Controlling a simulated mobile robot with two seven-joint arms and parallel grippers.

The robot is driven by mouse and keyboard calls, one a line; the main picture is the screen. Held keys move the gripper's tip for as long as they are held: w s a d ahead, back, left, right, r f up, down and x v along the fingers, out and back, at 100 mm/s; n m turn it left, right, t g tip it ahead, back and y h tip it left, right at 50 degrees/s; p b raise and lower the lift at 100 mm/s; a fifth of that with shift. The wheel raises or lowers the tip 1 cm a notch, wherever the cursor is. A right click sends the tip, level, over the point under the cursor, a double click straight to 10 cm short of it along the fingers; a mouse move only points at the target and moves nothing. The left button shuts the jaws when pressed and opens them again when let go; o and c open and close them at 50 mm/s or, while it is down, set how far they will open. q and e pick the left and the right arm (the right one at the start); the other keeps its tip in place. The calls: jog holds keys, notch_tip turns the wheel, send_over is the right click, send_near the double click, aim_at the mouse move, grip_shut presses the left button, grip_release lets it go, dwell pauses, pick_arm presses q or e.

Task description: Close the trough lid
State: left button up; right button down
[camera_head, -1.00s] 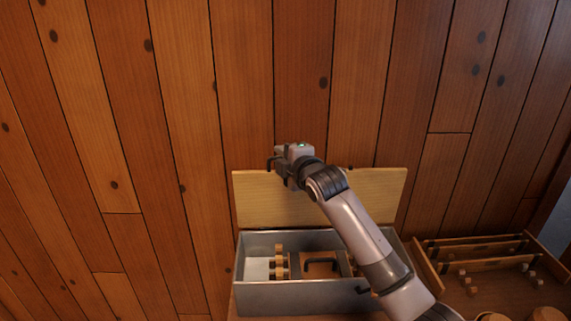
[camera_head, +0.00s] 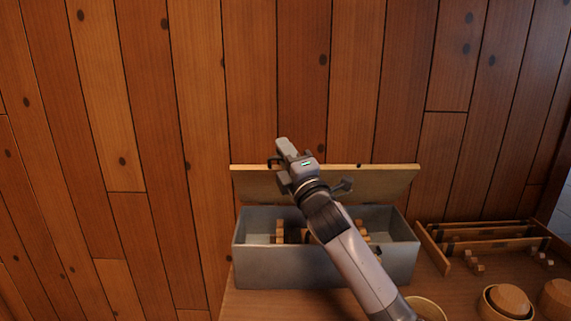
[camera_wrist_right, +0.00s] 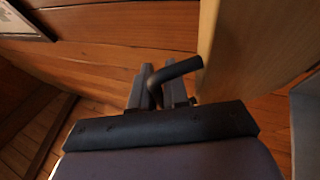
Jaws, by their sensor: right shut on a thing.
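The trough (camera_head: 265,270) is a grey metal box on the workbench in the head view. Its wooden lid (camera_head: 385,183) stands raised along the back edge, tilted a little forward. My right gripper (camera_head: 280,160) is at the lid's upper left part. In the right wrist view the gripper (camera_wrist_right: 160,93) is shut on the lid's dark handle (camera_wrist_right: 178,72), and the lid face (camera_wrist_right: 245,50) rises beside it. My right arm covers part of the lid and the trough. My left gripper is not in view.
Turned wooden pieces (camera_head: 280,230) stand inside the trough. A wooden rack (camera_head: 480,240) with small pegs is to the right. Round wooden bowls (camera_head: 507,300) stand at the front right. A plank wall (camera_head: 300,80) is behind.

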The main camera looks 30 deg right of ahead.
pick_arm(q)
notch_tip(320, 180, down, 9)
jog(key=b, duration=0.8)
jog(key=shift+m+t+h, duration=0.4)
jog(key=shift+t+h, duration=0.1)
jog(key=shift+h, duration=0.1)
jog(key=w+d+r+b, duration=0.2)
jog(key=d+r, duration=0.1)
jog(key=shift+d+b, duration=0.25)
jog(key=shift+b, duration=0.15)
pick_arm(e)
jog(key=s+a+f, duration=0.2)
jog(key=s+f, duration=0.2)
jog(key=f, duration=0.3)
jog(key=s+a+f+n+t, duration=0.1)
jog(key=s+a+f, duration=0.2)
jog(key=s+f, duration=0.2)
jog(key=shift+f+t+y, duration=0.3)
jog(key=shift+f+y, duration=0.1)
jog(key=shift+f, duration=0.45)
jog(key=c, duration=1.5)
grip_release()
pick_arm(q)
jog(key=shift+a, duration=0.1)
pick_arm(e)
jog(key=shift+s, duration=0.15)
jog(key=shift+f, duration=0.1)
